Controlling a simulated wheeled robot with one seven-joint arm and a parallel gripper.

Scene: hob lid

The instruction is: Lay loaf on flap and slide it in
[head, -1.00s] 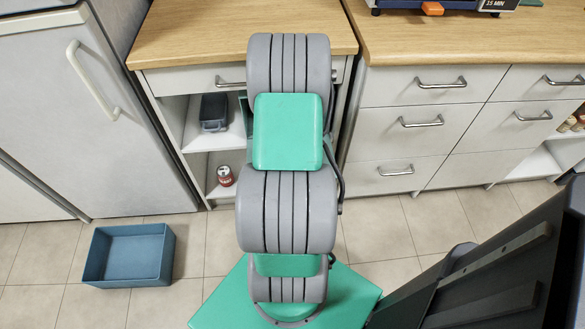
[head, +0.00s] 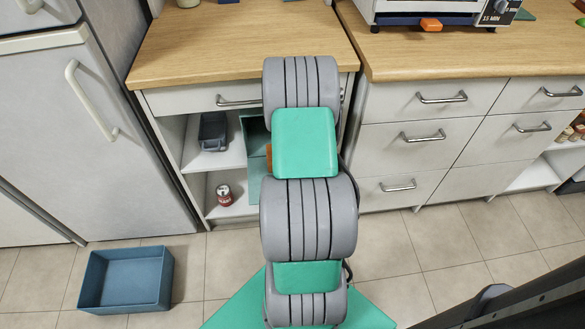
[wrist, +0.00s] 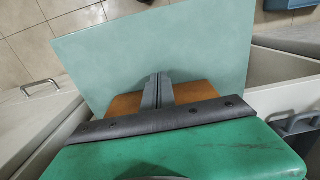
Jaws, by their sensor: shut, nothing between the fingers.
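A teal box (head: 256,128) stands in the open shelf of the cabinet, with its teal flap (head: 258,167) folded out at the front. The flap fills much of the wrist view (wrist: 190,45). The brown loaf (wrist: 195,93) lies at the near part of the flap in the wrist view, partly behind my fingers. A small orange-brown edge of it shows beside my arm in the head view (head: 269,157). My gripper (wrist: 159,76) is shut and empty, its fingertips over or against the loaf; I cannot tell whether they touch. My arm hides the gripper in the head view.
A dark grey container (head: 213,131) and a red can (head: 224,194) stand in the shelf. A blue bin (head: 125,281) is on the floor at left. The fridge (head: 85,130) stands left; drawers (head: 425,135) and a toaster oven (head: 440,10) are right.

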